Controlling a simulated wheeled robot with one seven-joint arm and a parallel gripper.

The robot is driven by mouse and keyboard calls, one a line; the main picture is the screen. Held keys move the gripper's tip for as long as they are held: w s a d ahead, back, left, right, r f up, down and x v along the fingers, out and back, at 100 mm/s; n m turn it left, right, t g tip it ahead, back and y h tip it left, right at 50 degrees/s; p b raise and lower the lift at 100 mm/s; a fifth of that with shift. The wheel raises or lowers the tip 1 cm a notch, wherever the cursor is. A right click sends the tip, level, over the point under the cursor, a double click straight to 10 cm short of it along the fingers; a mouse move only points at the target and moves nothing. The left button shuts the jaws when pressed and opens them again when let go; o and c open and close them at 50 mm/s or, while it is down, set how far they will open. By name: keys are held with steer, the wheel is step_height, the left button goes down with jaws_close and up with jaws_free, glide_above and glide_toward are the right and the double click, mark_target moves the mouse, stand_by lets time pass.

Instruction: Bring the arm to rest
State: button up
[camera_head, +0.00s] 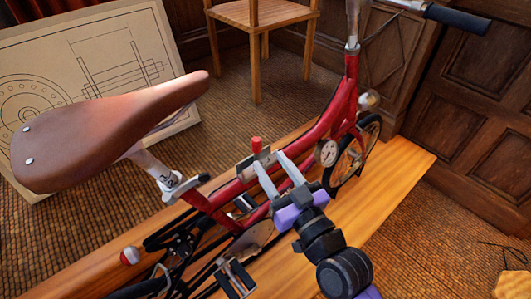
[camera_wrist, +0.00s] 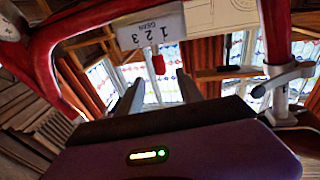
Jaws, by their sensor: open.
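My gripper (camera_head: 270,159) is open and empty over the middle of a red bicycle (camera_head: 320,122). Its two grey fingers are spread apart and point at a small gear lever with a red knob (camera_head: 256,144). In the wrist view the red knob (camera_wrist: 158,64) appears between and beyond the fingertips (camera_wrist: 160,77), below a pale plate marked "1 2 3 GEARS" (camera_wrist: 152,30). The fingers look clear of the knob, but I cannot tell the exact gap. My arm reaches in from the lower right in the head view.
The brown saddle (camera_head: 105,130) rises at left, and the handlebar grip (camera_head: 457,18) is at upper right. The bicycle stands on a wooden platform (camera_head: 385,205). A drawing board (camera_head: 165,55) leans behind, near a wooden chair (camera_head: 262,15). Panelled woodwork (camera_head: 480,100) is at right.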

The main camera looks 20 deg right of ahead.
steer(key=s+d+r+m+g+h+p, duration=0.1)
steer(key=s+g+p, duration=0.3)
steer(key=s, duration=3)
steer(key=d+r+h+p, duration=0.1)
steer(key=p, duration=0.4)
steer(key=shift+d+r, duration=0.35)
steer(key=shift+r, duration=0.05)
